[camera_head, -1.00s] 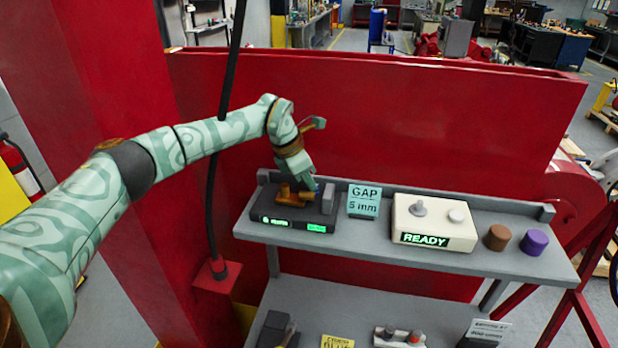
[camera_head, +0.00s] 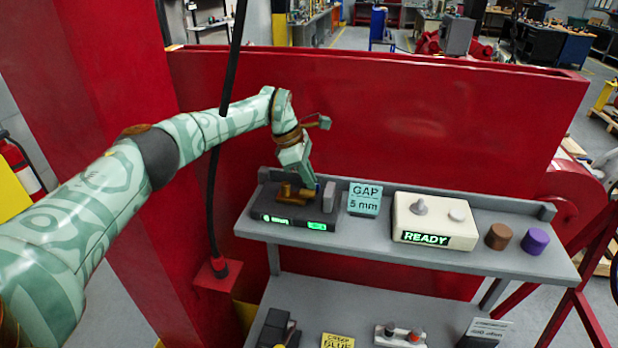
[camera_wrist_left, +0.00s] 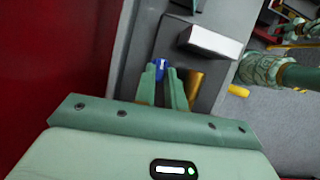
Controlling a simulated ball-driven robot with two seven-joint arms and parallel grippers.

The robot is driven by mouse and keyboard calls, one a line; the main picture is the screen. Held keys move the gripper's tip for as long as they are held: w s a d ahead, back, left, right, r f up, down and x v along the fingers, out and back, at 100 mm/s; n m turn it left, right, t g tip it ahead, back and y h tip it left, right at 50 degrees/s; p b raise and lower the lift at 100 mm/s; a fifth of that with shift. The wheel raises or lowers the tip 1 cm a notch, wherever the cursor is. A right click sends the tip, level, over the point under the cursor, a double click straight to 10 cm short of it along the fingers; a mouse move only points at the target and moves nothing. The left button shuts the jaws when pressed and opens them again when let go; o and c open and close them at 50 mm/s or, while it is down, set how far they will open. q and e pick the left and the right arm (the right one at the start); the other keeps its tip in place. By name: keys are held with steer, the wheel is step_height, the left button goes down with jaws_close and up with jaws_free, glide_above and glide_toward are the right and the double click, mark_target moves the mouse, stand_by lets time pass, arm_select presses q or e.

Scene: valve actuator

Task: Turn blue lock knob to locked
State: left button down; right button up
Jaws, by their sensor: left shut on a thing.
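The blue lock knob (camera_wrist_left: 161,66) shows between the fingertips of my left gripper (camera_wrist_left: 164,76) in the left wrist view. The gripper is shut on it, and the fingers partly hide it. In the head view my left gripper (camera_head: 311,184) reaches down to the right part of a dark valve unit (camera_head: 262,208) on the shelf. Brass-coloured valve parts (camera_head: 290,193) sit on the unit, left of the fingers. The unit's front has two lit green displays, too small to read. The knob's marked position cannot be read. My right gripper is not in view.
A "GAP 5 mm" sign (camera_head: 364,199) stands right of the unit. Further right are a cream box (camera_head: 438,216) reading "READY", a brown cylinder (camera_head: 498,236) and a purple one (camera_head: 535,241). A red wall (camera_head: 400,120) rises behind the shelf (camera_head: 400,258). A black cable hangs at left.

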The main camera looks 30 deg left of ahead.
arm_select(q)
steer(key=shift+r, duration=0.1)
steer(key=c, duration=1.5)
jaws_free()
steer(key=shift+o, duration=0.2)
steer(key=shift+a+r, duration=0.2)
steer(key=shift+r, duration=0.05)
steer(key=b+v, duration=0.2)
steer(key=v, duration=1.3)
steer(key=shift+r, duration=0.35)
steer(key=shift+s+f, duration=0.1)
